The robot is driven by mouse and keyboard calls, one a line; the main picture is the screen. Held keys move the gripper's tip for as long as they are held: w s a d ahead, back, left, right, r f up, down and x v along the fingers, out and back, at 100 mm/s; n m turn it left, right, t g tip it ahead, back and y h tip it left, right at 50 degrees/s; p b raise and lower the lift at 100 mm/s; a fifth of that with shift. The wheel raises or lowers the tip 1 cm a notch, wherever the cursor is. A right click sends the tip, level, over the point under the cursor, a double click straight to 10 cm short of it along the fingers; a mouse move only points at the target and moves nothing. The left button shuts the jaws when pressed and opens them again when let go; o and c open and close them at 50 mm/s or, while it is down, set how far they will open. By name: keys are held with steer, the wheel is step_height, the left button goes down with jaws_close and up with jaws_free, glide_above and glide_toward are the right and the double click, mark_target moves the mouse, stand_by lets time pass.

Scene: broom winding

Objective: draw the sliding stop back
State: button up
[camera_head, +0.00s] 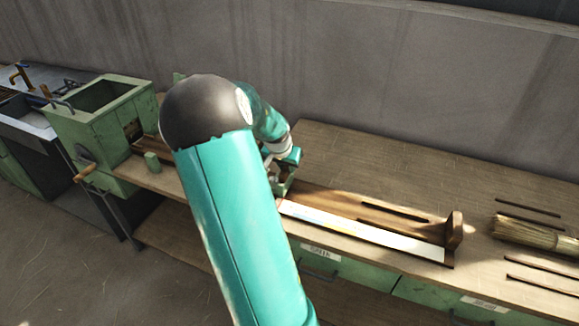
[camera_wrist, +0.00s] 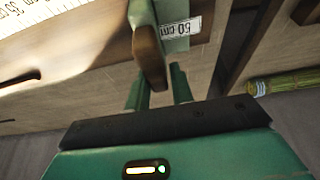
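The sliding stop shows in the wrist view as a green block with a brown wooden handle (camera_wrist: 149,57) and a "50 cm" label beside it. My gripper (camera_wrist: 160,90) has its two green fingers apart, with the handle's lower end between or just beyond them. I cannot tell whether either finger touches it. In the head view my gripper (camera_head: 288,160) is over the bench behind my arm, by a small green part of the stop (camera_head: 284,186) at the left end of the visible white rule (camera_head: 360,232). My arm hides much of the stop there.
A brown upright end piece (camera_head: 454,230) stands at the rule's right end. A straw broom head (camera_head: 535,233) lies further right. A green machine box (camera_head: 100,120) with a wooden-handled crank is at left. The wall runs behind the bench, whose back right surface is clear.

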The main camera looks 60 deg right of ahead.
steer(key=o, duration=0.3)
steer(key=shift+w, duration=0.25)
steer(key=shift+s, duration=0.15)
steer(key=shift+a+r, duration=0.1)
steer(key=v, duration=1.3)
steer(key=shift+r, duration=0.35)
steer(key=shift+a, duration=0.15)
